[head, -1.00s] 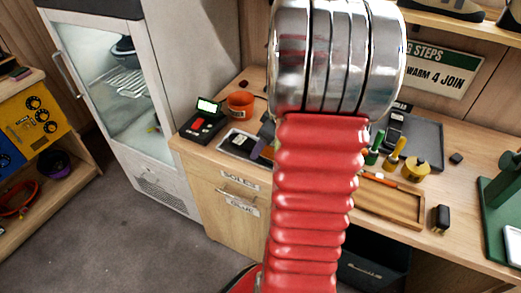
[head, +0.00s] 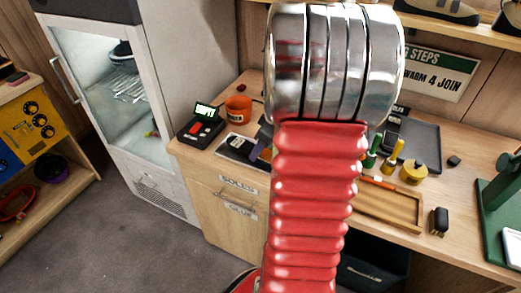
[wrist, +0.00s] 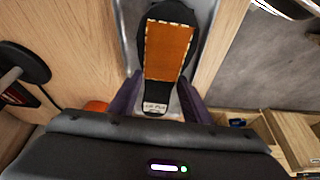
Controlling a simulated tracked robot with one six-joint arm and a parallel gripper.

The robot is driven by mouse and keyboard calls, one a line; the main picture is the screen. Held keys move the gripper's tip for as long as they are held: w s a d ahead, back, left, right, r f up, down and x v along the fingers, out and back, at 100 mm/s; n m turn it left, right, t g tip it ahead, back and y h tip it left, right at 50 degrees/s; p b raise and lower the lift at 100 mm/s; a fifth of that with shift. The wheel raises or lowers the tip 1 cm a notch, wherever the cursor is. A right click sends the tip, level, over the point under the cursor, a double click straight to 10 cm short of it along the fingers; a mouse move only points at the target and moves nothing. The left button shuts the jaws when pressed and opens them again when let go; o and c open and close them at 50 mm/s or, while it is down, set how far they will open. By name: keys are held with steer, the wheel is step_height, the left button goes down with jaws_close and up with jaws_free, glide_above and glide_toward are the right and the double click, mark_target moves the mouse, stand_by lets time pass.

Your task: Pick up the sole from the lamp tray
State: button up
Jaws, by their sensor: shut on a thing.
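The sole (wrist: 170,50) is black with an orange patch edged by pale stitching, and a small white label near its heel end. In the wrist view it points away from me, over the grey tray (wrist: 205,22). My gripper (wrist: 160,88) has a purple finger on each side of the sole's near end and is shut on it. I cannot tell whether the sole is clear of the tray. In the head view the tray (head: 222,151) and dark sole (head: 240,146) lie at the bench's left end. My red arm hides most of the gripper there.
A glass-fronted cabinet (head: 120,100) is at left. Right of my arm are green and yellow tools, a wooden tray (head: 395,208) and a dark tray (head: 425,150).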

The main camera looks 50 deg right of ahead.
step_height(320, 180, up, 10)
steer(key=shift+f, duration=0.25)
steer(key=shift+w, duration=0.1)
stand_by(0.5)
